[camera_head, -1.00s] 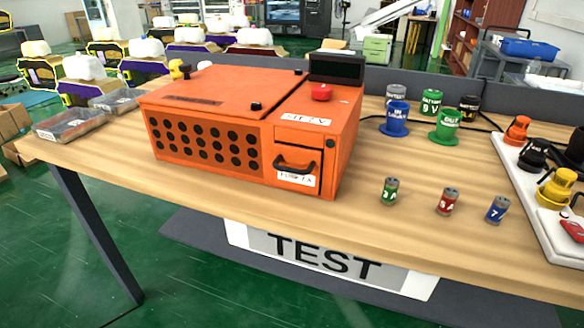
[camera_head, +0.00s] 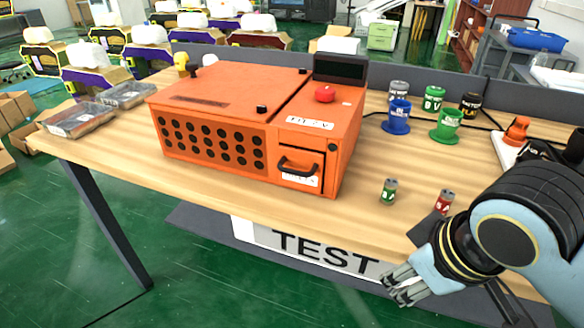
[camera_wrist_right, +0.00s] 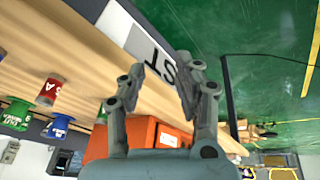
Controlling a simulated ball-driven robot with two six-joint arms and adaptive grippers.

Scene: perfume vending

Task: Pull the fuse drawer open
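The fuse drawer (camera_head: 300,168) is in the lower right front of the orange box (camera_head: 215,128) on the table, with a dark curved handle (camera_head: 298,167) and a white label. It looks closed. My right gripper (camera_head: 398,287) is in front of the table edge, low and to the right of the drawer, not touching it. In the right wrist view my right gripper (camera_wrist_right: 167,75) has its two fingers spread apart with nothing between them. The orange box (camera_wrist_right: 140,134) shows there behind the fingers, partly hidden. My left gripper is not in view.
A green fuse (camera_head: 389,191) and a red fuse (camera_head: 444,201) stand on the table right of the box. Blue (camera_head: 397,117) and green (camera_head: 446,126) parts stand behind them. A TEST sign (camera_head: 325,252) hangs below the table's front edge.

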